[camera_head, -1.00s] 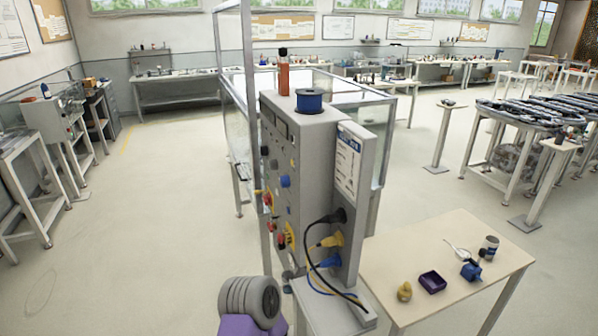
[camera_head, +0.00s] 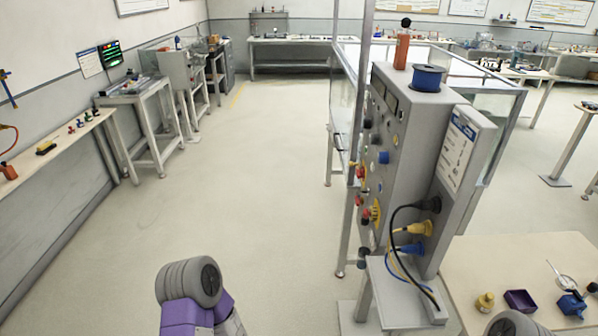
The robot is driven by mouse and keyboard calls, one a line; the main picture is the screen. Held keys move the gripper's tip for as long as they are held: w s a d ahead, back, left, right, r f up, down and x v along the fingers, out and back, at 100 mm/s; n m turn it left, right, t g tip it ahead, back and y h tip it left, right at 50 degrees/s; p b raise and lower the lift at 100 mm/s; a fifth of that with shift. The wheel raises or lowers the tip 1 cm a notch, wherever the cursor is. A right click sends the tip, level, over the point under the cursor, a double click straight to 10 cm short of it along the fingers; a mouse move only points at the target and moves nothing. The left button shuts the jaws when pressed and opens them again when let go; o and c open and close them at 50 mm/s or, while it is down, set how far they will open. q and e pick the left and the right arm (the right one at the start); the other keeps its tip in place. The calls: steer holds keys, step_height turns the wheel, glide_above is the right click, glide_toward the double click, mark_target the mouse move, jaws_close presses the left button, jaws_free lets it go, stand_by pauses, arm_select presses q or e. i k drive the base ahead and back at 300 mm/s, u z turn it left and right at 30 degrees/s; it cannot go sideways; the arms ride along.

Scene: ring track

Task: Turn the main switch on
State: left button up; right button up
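A grey electrical cabinet (camera_head: 448,92) stands right of centre. Its left-facing panel carries several knobs and buttons, seen at a steep angle. A blue knob (camera_head: 383,157) sits mid-panel. Red and yellow controls (camera_head: 375,212) sit lower down; I cannot tell which control is the main switch or how it is set. Black, yellow and blue plugs with cables are in the cabinet's near side, including a blue plug (camera_head: 412,249). Neither gripper is in view. Only grey and purple parts of my arms show at the bottom edge.
A wooden-topped table (camera_head: 500,262) with small items stands right of the cabinet. Benches line the left wall. The floor (camera_head: 250,170) left of the cabinet is clear.

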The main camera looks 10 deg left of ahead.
mark_target(360, 173)
steer(key=k, duration=0.6)
steer(key=u, duration=0.7)
steer(key=i, duration=1.95)
steer(key=z, duration=0.8)
